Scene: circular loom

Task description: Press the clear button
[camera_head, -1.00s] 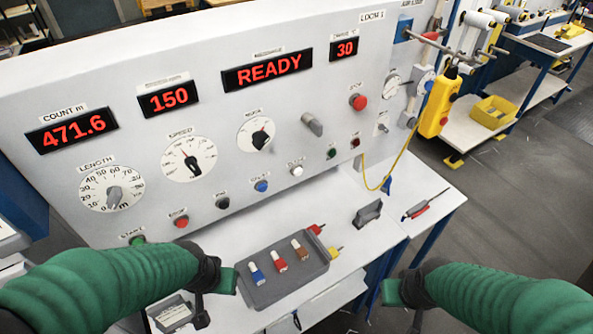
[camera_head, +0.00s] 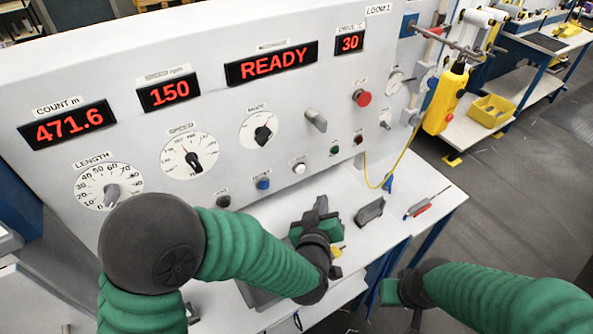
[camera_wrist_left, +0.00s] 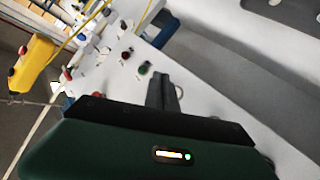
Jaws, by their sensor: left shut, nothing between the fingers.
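A row of small push buttons runs along the lower part of the grey control panel (camera_head: 120,135): a black button (camera_head: 223,201), a blue button (camera_head: 263,183), a white button (camera_head: 299,168), a green button (camera_head: 335,150) and a dark red button (camera_head: 358,138). Their labels are too blurred to read, so I cannot tell which one is clear. My left gripper (camera_head: 321,205) is shut and empty, below the white and green buttons and apart from them. It also shows in the left wrist view (camera_wrist_left: 162,82). My right gripper (camera_head: 388,292) is at the lower right, its fingers unclear.
A large red button (camera_head: 361,97) and a grey knob (camera_head: 316,121) stick out above the row. A dark grey block (camera_head: 369,212) and a red-handled tool (camera_head: 420,207) lie on the bench. A yellow pendant (camera_head: 443,99) hangs at right. My left arm hides the panel's lower left and most of the tray.

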